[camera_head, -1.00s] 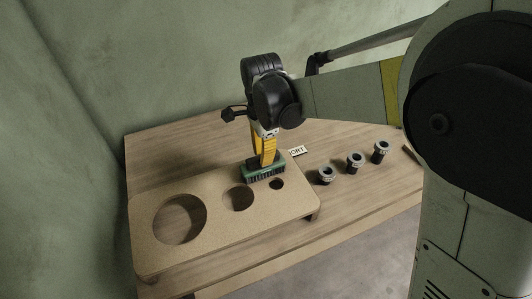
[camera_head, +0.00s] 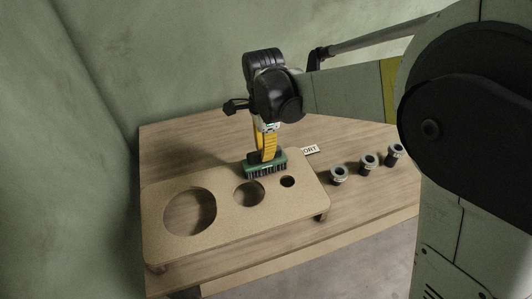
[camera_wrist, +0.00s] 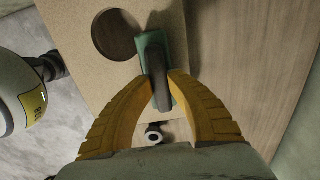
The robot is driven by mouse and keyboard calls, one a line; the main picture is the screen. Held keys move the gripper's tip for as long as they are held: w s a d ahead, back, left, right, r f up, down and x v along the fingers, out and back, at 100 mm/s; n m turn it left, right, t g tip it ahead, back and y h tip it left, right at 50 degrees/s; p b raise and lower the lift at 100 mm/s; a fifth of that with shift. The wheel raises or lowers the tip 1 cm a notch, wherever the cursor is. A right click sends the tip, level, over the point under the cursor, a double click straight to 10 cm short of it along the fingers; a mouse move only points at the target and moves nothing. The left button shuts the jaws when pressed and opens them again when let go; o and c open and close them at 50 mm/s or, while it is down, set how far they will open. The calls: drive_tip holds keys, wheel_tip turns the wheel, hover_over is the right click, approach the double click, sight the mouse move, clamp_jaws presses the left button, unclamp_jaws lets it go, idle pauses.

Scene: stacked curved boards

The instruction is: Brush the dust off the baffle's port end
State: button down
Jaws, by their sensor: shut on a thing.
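The baffle (camera_head: 222,220) is a flat tan board with a large, a medium and a small round hole, raised on short feet on the table. A white label (camera_head: 311,149) reading "ORT", the visible part of its word, is by the end with the small hole. My gripper (camera_head: 264,148) is shut on the dark handle of a green brush (camera_head: 265,165). The brush's dark bristles point down at the board's far edge, behind the medium and small holes; I cannot tell whether they touch. The wrist view shows the brush (camera_wrist: 153,48) beside a hole. No dust is discernible.
Several dark fittings with pale rims (camera_head: 369,161) stand in a row on the wooden table (camera_head: 190,140), right of the baffle; one such fitting (camera_wrist: 153,134) shows between my fingers in the wrist view. Green walls stand behind and left. Table left of the brush is clear.

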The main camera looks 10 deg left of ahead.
drive_tip(key=shift+w+a+f, duration=0.1)
drive_tip(key=shift+w+a, duration=0.2)
drive_tip(key=shift+w, duration=0.25)
drive_tip(key=shift+w+d, duration=0.1)
drive_tip(key=shift+w+d, duration=1.2)
drive_tip(key=shift+r, duration=0.25)
drive_tip(key=shift+r+p, duration=0.55)
drive_tip(key=shift+r, duration=0.1)
